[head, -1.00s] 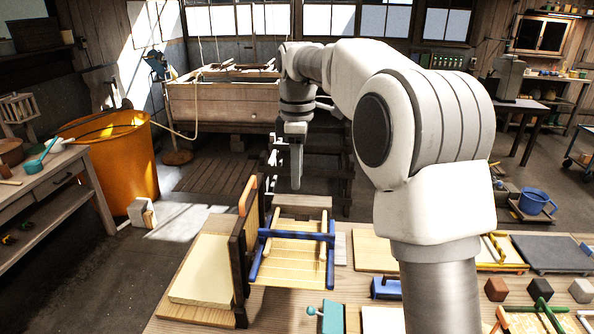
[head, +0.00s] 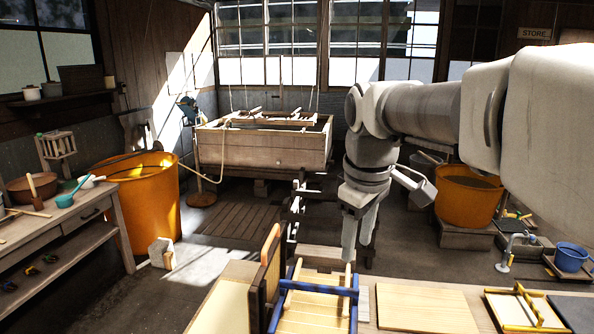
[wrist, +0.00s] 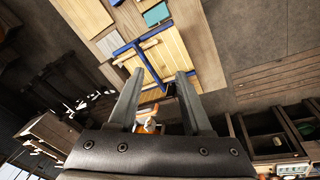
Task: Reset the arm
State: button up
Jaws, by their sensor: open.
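My gripper (head: 360,240) points down in the head view, above the far edge of the workbench. Its two fingers stand apart, and nothing shows between them. The wrist view also shows the open gripper (wrist: 162,98), with the blue-framed wooden mould (wrist: 177,58) beyond its fingertips. In the head view the mould (head: 318,298) lies on the bench, below and to the left of the gripper. The gripper is apart from it. The arm reaches in from the right.
A wooden vat (head: 255,148) stands at the back. Orange tubs stand at left (head: 140,205) and right (head: 468,195). A brown upright panel (head: 268,270) stands beside the mould. A pale board (head: 425,308) lies on the bench. A side table (head: 75,222) is at left.

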jog(key=s+d+f+m+t, duration=0.1)
jog(key=s+d+f+m, duration=0.1)
jog(key=s, duration=0.6)
jog(key=s+d+f+m+t, duration=0.2)
jog(key=s+f+m, duration=0.3)
jog(key=s+m, duration=0.2)
jog(key=shift+s+f, duration=0.15)
jog(key=shift+s, duration=0.85)
